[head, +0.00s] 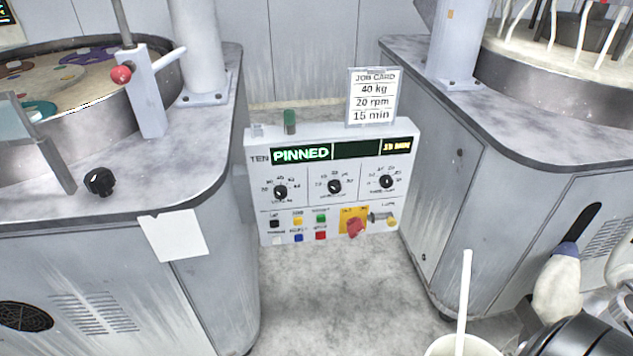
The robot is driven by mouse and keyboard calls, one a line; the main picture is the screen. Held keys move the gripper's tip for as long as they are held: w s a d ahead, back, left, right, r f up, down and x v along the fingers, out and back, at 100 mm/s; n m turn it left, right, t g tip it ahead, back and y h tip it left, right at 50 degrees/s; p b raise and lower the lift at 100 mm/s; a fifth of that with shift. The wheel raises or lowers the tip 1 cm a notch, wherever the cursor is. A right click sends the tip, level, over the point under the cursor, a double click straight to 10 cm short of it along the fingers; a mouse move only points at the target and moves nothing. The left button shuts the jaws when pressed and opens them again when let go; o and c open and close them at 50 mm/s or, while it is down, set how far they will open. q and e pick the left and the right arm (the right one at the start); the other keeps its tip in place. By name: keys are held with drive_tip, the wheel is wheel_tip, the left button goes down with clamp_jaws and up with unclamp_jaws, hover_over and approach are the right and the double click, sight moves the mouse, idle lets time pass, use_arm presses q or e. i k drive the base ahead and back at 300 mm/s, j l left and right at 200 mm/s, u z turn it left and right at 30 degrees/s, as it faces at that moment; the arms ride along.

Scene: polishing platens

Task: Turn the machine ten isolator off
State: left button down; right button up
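The machine ten control panel (330,185) stands between two grey machine cabinets, with "TEN" at its upper left. Its display (330,152) reads "PINNED" in green, with smaller amber text at the right end. A red rotary isolator handle (355,227) sits on a yellow plate at the panel's lower right, its grip tilted. A small metal fitting with a yellow end (384,219) is just right of it. My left gripper is out of view.
Three black knobs and several coloured buttons fill the panel. A job card (374,97) and a green-topped piece (290,121) stand at its top. A white container (463,346) with a stick is at the bottom edge. Floor (335,290) before the panel is clear.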

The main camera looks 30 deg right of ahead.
sight(355, 226)
drive_tip(key=l+z, duration=0.15)
drive_tip(key=z, duration=1)
